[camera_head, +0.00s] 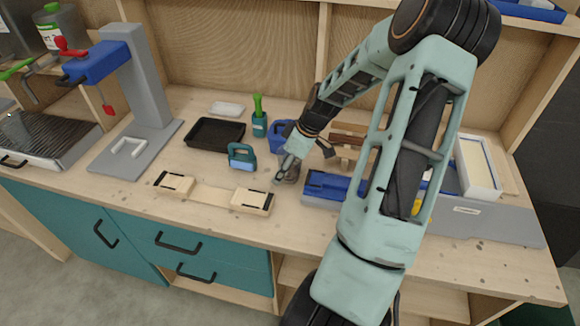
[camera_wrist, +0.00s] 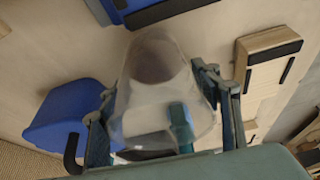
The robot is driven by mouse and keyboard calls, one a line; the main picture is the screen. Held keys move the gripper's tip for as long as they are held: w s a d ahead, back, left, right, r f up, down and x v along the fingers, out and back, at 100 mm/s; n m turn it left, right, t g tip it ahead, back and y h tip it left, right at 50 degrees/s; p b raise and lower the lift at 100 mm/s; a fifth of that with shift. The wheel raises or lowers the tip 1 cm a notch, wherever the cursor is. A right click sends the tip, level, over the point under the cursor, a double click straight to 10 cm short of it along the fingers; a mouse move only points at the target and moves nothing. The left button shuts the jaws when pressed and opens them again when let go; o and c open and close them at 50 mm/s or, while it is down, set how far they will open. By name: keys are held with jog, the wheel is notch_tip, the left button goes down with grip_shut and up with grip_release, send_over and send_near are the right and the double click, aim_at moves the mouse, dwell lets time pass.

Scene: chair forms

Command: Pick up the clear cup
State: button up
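The clear cup (camera_wrist: 152,85) is see-through and stands out in the middle of the wrist view, between the two fingers of my gripper (camera_wrist: 158,90). One finger is on each side of its wall, very close to it; a firm hold on the cup does not show. In the head view my gripper (camera_head: 284,170) points down at the worktop, and the cup (camera_head: 293,173) shows small and greyish beside the fingers, partly hidden by them.
A blue-and-grey tray (camera_head: 330,187) lies close on the right. Two pale wooden blocks (camera_head: 252,201) lie in front, and a black tray (camera_head: 214,133) is further left.

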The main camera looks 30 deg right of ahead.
jog(key=c, duration=0.7)
jog(key=shift+r, duration=0.2)
jog(key=shift+r, duration=0.6)
jog(key=s+r, duration=0.3)
jog(key=s, duration=0.1)
jog(key=s+r, duration=0.4)
jog(key=s, duration=0.1)
jog(key=s+d+r, duration=0.1)
jog(key=s+r, duration=0.3)
jog(key=s, duration=0.1)
jog(key=shift+r, duration=0.25)
jog(key=shift+a, duration=0.1)
